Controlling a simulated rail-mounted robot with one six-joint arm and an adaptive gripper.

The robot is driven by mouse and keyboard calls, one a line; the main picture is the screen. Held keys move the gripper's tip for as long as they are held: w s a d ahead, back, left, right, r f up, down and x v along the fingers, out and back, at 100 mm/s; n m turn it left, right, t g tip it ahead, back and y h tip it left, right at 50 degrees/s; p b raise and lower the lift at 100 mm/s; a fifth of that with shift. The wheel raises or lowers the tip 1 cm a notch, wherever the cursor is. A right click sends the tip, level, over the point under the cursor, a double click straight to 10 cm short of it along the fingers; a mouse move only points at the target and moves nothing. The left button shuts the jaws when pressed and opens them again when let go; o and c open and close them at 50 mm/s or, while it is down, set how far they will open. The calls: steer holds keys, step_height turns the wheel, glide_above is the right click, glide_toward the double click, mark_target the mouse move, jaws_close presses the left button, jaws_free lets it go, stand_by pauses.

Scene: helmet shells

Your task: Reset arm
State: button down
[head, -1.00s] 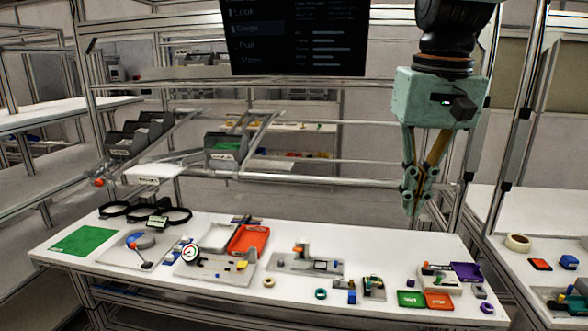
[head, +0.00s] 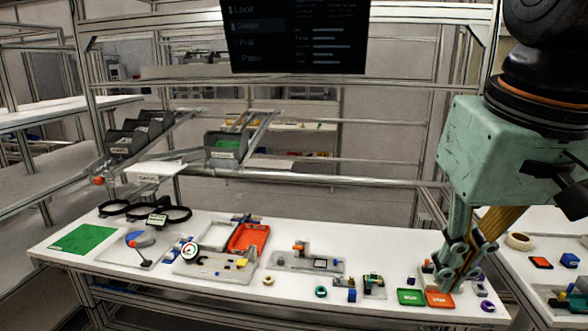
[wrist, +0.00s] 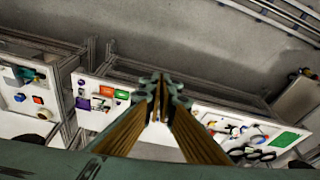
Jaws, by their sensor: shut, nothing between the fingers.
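My gripper (head: 455,277) is shut and empty. It hangs on the right side of the head view, pointing down, in front of the right end of the white workbench (head: 227,288). It covers part of the small items there, including most of the purple tray. In the wrist view my gripper (wrist: 160,82) has its fingers together at the middle, with the bench below and behind them. I cannot tell how far the tips are above the bench top.
A green tray (head: 410,297) and an orange tray (head: 439,299) lie near my gripper. A red tray (head: 248,238), a dial gauge (head: 190,254) and a green mat (head: 83,239) lie further left. A dark screen (head: 299,36) hangs above. Another table (head: 525,262) stands at right.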

steer(key=s+f+t, duration=0.1)
steer(key=s+f, duration=0.4)
steer(key=s, duration=0.4)
steer(key=shift+a, duration=0.15)
